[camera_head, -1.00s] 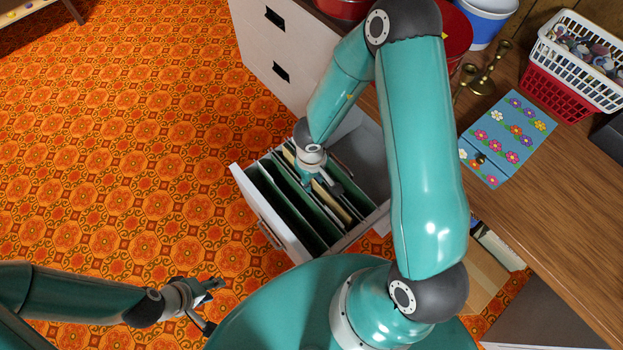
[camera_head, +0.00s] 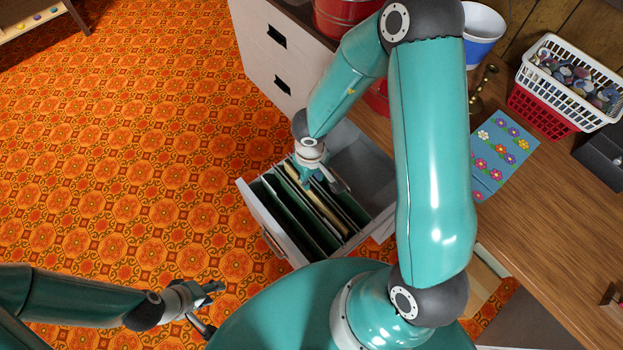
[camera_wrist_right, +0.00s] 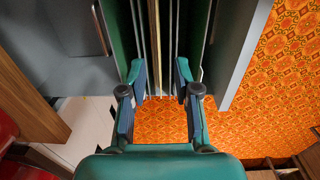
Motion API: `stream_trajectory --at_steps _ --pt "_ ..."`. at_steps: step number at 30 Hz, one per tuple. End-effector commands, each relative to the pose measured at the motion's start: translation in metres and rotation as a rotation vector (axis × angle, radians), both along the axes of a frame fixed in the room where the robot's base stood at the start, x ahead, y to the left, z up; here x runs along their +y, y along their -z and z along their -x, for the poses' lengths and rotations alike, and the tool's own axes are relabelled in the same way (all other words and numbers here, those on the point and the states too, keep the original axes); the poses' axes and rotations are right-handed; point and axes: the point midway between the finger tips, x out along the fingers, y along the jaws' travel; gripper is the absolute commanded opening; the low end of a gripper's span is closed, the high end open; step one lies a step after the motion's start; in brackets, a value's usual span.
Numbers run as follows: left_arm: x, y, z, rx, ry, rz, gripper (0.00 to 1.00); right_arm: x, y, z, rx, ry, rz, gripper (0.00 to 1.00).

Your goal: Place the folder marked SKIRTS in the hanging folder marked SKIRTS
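An open white drawer (camera_head: 262,222) holds several green hanging folders (camera_head: 292,222). A tan paper folder (camera_head: 322,212) stands upright among them in the head view. In the right wrist view its thin edge (camera_wrist_right: 154,45) runs between my fingers. No marking can be read. My right gripper (camera_head: 322,182) points down into the drawer. In the wrist view its two fingers (camera_wrist_right: 161,82) are apart, one on each side of the tan edge, with gaps showing. My left gripper (camera_head: 212,305) is open and empty over the carpet, left of the drawer.
A wooden desk (camera_head: 540,220) at the right bears a white basket (camera_head: 570,82), a blue flowered folder (camera_head: 503,150), brass candlesticks (camera_head: 482,90) and buckets (camera_head: 345,18). The white cabinet (camera_head: 270,55) rises behind the drawer. Patterned carpet (camera_head: 150,150) at the left is clear.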

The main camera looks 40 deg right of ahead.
Motion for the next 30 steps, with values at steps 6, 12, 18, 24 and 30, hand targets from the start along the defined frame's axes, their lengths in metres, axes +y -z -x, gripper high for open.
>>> stream_trajectory --at_steps 6,12,18,24,30 --pt "0.0 -0.008 0.0 0.0 0.0 0.0 0.4 -0.001 -0.009 0.002 -0.003 0.005 0.012 0.31" --pt "0.0 -0.008 0.0 0.0 0.0 0.0 0.4 -0.004 0.012 0.008 -0.04 0.039 0.049 0.31" --pt "0.0 -0.008 0.0 0.0 0.0 0.0 0.4 0.014 0.039 0.018 -0.109 0.095 0.005 0.31" --pt "0.0 -0.008 0.0 0.0 0.0 0.0 0.4 0.054 0.06 0.041 -0.118 0.162 -0.149 0.31" --pt "0.0 -0.008 0.0 0.0 0.0 0.0 0.4 0.093 0.068 0.07 -0.058 0.223 -0.299 0.31"
